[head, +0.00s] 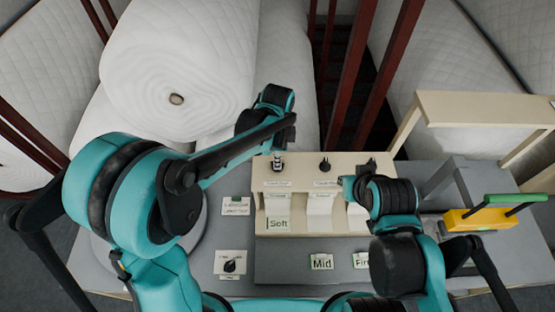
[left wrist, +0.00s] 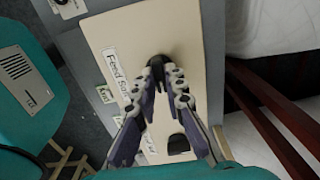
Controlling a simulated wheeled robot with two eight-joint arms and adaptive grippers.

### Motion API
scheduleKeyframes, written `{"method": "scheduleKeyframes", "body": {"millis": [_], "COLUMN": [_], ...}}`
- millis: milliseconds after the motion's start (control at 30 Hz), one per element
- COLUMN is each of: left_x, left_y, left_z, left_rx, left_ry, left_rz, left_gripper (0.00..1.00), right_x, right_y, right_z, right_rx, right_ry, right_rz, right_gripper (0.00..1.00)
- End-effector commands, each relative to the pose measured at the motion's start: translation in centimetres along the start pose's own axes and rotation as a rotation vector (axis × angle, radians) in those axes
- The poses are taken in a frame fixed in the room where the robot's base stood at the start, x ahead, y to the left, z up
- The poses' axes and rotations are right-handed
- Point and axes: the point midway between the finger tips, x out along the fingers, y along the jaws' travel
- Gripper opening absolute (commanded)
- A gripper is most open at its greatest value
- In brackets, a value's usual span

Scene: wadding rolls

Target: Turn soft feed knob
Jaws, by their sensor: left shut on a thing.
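The cream feed panel (head: 300,170) carries three dark knobs in a row along its top. The soft feed knob (left wrist: 157,60) is the left one, beside a label (left wrist: 117,77) that reads "Feed Soft". My left gripper (head: 278,163) is over that knob, pointing down. In the left wrist view its fingers (left wrist: 163,72) are closed around the black knob, which they partly cover. The knob's pointer direction cannot be made out. My right arm (head: 388,195) is over the panel's right side, and its gripper is not visible.
The middle knob (head: 324,165) and right knob (head: 371,165) stand to the right. Bins below have tags, one reading "Soft" (head: 278,224). A small dial (head: 230,266) lies at front left. A yellow tool with a green handle (head: 480,217) is at right. Large white rolls (head: 180,60) stand behind.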

Motion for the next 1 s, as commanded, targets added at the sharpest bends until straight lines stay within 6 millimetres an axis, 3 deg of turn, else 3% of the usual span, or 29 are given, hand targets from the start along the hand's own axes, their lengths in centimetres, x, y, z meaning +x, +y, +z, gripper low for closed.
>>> {"method": "scheduleKeyframes", "body": {"millis": [333, 433, 767, 867, 1000], "left_x": [-0.1, -0.1, -0.2, -1.0, -3.5], "left_y": [-0.1, -0.1, 0.0, 0.0, 0.0], "left_z": [0.0, 0.0, 0.0, 0.0, 0.0], "left_rx": [0.003, 0.003, 0.002, 0.002, 0.002], "left_ry": [0.0, 0.0, 0.0, 0.0, 0.0], "left_rz": [-0.001, -0.001, -0.001, -0.001, -0.001], "left_gripper": [0.0, 0.32, 0.32, 0.32, 0.32], "right_x": [0.0, 0.0, 0.0, 0.0, 0.0], "right_y": [0.0, 0.0, 0.0, 0.0, 0.0], "right_z": [0.0, 0.0, 0.0, 0.0, 0.0], "right_rx": [0.0, 0.0, 0.0, 0.0, 0.0], "right_ry": [0.0, 0.0, 0.0, 0.0, 0.0], "right_rz": [0.0, 0.0, 0.0, 0.0, 0.0], "right_gripper": [0.0, 0.0, 0.0, 0.0, 0.0]}}
